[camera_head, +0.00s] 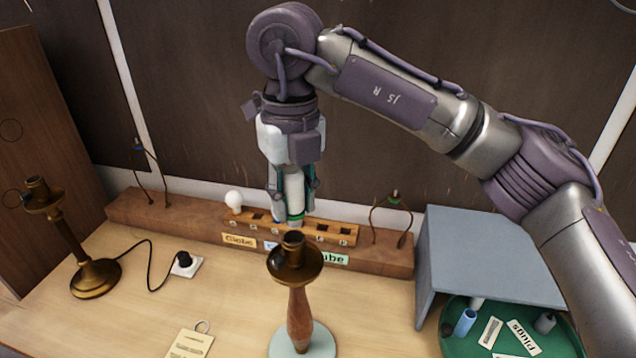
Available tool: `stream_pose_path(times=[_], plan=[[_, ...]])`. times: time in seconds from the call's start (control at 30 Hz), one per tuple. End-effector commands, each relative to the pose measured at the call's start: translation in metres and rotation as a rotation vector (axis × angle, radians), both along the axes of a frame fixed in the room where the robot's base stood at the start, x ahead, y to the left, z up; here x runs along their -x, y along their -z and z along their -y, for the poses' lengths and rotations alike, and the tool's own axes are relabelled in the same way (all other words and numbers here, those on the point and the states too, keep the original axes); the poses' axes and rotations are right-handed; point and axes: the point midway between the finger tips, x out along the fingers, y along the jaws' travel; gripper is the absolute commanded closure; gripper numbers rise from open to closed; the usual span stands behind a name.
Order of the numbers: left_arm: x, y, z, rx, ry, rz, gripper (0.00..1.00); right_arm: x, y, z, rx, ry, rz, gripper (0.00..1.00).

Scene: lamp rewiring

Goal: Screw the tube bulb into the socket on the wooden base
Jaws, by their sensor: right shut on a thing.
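My right gripper (294,196) points straight down, shut on the white tube bulb (295,188). The bulb is upright between the fingers, with a green band low on it, at the bulb rack (335,236). I cannot tell whether its lower end is in a rack hole or just above. The wooden base (299,318) stands upright in front of the rack on a pale round disc. Its brass cup and socket (293,242) are on top, apart from the bulb, and the socket looks empty. My left gripper is not in view.
A white globe bulb (234,200) sits at the rack's left end. A brass lamp (93,275) leans at the left, its cord running to a wall-type outlet (187,264). A grey box (490,250) and a green tray (450,345) stand at the right. A tag (190,343) lies in front.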

Motion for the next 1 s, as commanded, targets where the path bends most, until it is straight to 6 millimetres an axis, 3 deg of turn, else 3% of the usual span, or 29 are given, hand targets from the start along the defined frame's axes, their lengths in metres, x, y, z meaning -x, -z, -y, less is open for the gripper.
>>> stream_pose_path(times=[0.6,1.0], plan=[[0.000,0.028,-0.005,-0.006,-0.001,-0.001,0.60,-0.001,0.039,0.001,0.000,0.003,0.001,0.98],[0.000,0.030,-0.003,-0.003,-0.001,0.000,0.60,-0.001,0.041,0.001,0.000,0.004,0.001,0.98]])
